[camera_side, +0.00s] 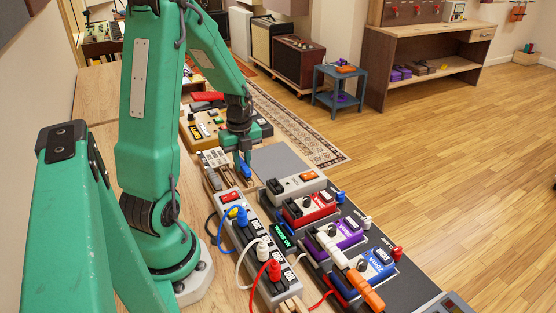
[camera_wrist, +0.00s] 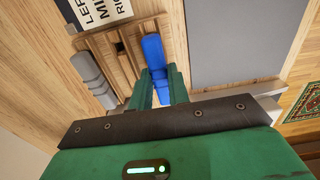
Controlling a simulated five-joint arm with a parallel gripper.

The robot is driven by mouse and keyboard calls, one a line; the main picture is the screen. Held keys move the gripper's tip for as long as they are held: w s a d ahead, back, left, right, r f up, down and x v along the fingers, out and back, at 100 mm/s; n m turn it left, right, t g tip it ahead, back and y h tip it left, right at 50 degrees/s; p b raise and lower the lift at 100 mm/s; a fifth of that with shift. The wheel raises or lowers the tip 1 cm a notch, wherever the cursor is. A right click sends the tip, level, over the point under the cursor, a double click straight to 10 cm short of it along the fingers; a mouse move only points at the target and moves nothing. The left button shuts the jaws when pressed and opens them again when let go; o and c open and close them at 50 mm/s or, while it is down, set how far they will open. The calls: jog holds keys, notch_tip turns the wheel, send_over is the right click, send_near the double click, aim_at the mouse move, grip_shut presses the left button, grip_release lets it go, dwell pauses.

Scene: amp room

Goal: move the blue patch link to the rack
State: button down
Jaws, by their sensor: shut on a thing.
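The blue patch link (camera_wrist: 153,50) is between the fingers of my gripper (camera_wrist: 160,86) in the wrist view, and the gripper is shut on it. In the side view my gripper (camera_side: 241,151) points down, with the blue link (camera_side: 246,170) below it. The wooden rack (camera_wrist: 128,62) lies under the gripper, next to a LEFT, MID, RIGHT label card (camera_wrist: 98,12). The blue link lines up with the rack's right-hand place; I cannot tell whether it rests in it or hangs just above. A grey link (camera_wrist: 92,75) lies at the rack's left. The middle place looks empty.
A grey flat pad (camera_wrist: 235,40) lies right of the rack. In the side view, a power strip (camera_side: 258,250) with blue, white and red plugs stands nearer the camera. Several effect pedals (camera_side: 340,230) sit on a dark board beside it. A yellow device (camera_side: 202,128) stands behind.

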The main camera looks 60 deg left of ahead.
jog(key=shift+f, duration=0.35)
dwell(1.0)
jog(key=c, duration=0.9)
grip_release()
jog(key=shift+o, duration=0.2)
jog(key=shift+r, duration=0.15)
jog(key=shift+r, duration=3.3)
jog(key=shift+r, duration=0.1)
